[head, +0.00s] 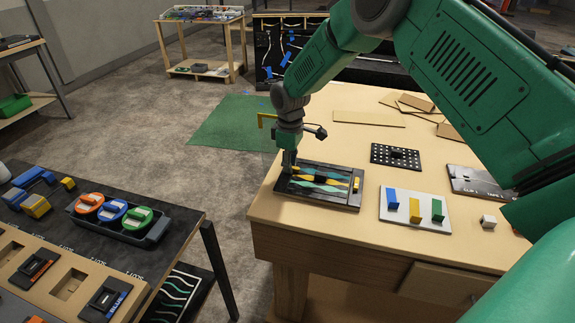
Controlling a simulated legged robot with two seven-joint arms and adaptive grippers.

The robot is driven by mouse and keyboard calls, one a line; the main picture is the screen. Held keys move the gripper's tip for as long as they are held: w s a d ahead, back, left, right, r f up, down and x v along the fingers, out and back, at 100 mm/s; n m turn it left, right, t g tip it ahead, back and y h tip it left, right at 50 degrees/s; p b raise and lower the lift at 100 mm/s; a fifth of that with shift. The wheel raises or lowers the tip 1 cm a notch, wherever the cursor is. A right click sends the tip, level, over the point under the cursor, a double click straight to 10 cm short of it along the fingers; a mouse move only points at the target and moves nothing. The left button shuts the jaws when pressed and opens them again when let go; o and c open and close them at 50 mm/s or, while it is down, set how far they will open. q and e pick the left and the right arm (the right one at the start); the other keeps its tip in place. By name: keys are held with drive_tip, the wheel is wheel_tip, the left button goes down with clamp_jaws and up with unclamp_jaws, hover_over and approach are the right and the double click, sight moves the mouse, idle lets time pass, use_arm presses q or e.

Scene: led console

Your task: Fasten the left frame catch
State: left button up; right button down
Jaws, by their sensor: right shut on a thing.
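A black frame (316,201) lies flat on the light wooden table, with wavy teal, yellow and dark strips inside it. A small yellow catch (356,184) shows at its right side. My right gripper (288,168) points down at the frame's left side and is shut on the left frame catch there. The gripper's fingers hide most of that catch, so I cannot tell its position. My left gripper is not in view.
A white board with blue, yellow and green blocks (414,210) sits right of the frame. A black perforated plate (396,156) lies behind it. A dark bench (185,222) with coloured knobs stands at the left, across a floor gap.

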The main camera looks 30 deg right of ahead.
drive_tip(key=shift+w+d+r+n, duration=0.1)
drive_tip(key=shift+d+r+n, duration=0.1)
drive_tip(key=shift+n, duration=0.2)
drive_tip(key=c, duration=1.6)
unclamp_jaws()
drive_tip(key=shift+f, duration=0.1)
drive_tip(key=shift+d+r, duration=0.1)
drive_tip(key=shift+r, duration=5.85)
